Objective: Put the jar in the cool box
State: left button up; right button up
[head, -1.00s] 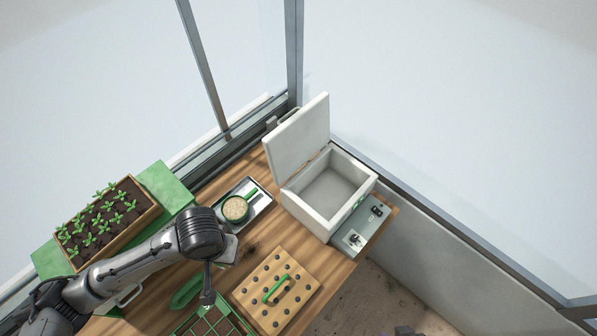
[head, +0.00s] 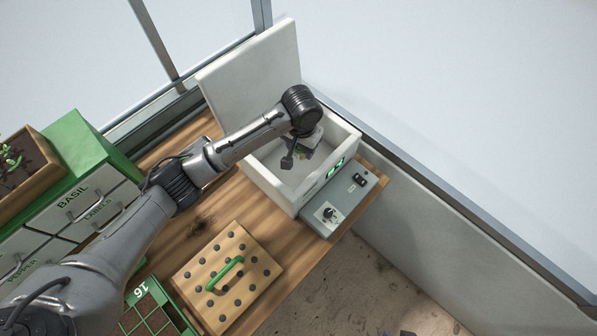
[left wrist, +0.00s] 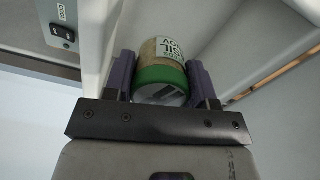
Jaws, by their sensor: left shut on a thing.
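The cool box (head: 269,188) is a white box on the right part of the bench, with its lid (head: 258,72) standing open at the back. My left gripper (head: 303,150) is inside or just over its opening, pointing down. In the left wrist view my left gripper (left wrist: 162,76) is shut on the jar (left wrist: 163,70), with a purple finger on each side. The jar has a green end, tan contents and a white label with partly visible letters. Pale box walls surround it there. In the head view the arm mostly hides the jar. My right gripper is not in view.
A grey control panel (head: 338,209) with a knob and switches adjoins the box front. A wooden dibber board (head: 241,297) with a green handle and a green cell tray (head: 130,320) lie nearer. Labelled drawers (head: 88,205) and a seedling planter (head: 35,178) stand left.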

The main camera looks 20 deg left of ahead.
aim_at(307, 169)
pick_arm(q)
jog(key=w+f+b, duration=0.2)
jog(key=f, duration=0.1)
jog(key=shift+w+d, duration=0.2)
jog(key=shift+d, duration=0.15)
jog(key=shift+w+f+b, duration=0.2)
jog(key=shift+f+b, duration=0.7)
jog(key=shift+f, duration=4.25)
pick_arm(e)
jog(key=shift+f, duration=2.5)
pick_arm(q)
jog(key=shift+f, duration=0.1)
jog(key=o, duration=0.9)
jog(key=shift+o, duration=0.2)
notch_tip(307, 169, up, 12)
jog(key=p, duration=0.1)
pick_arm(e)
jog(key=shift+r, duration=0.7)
